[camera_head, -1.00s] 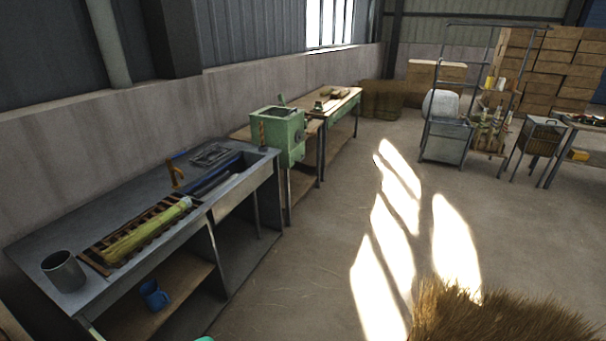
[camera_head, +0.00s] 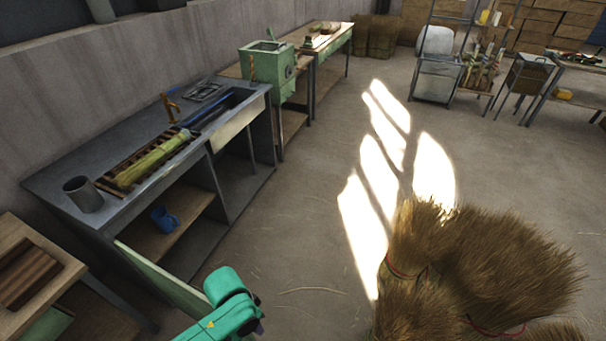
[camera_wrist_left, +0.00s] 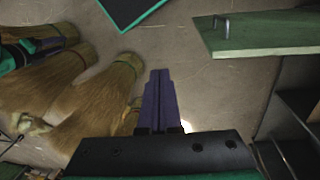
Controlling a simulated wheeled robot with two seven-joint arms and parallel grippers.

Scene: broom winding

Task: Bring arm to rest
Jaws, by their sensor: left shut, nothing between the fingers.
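My left arm comes in at the bottom of the head view, its green forearm ending in a dark gripper (camera_head: 259,327) that is partly cut off. In the left wrist view the two purple fingers of the left gripper (camera_wrist_left: 160,73) lie together, shut and empty. They are over bare floor, apart from the straw bundles (camera_wrist_left: 75,95) at the left and the pale green panel (camera_wrist_left: 265,33) at the right.
A grey workbench (camera_head: 65,185) at the left holds a cup (camera_head: 83,194) and a straw bundle (camera_head: 155,160) on a rack. Big straw bundles (camera_head: 510,260) stand at the lower right. A wooden table (camera_head: 45,300) is at the lower left. Floor between is clear.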

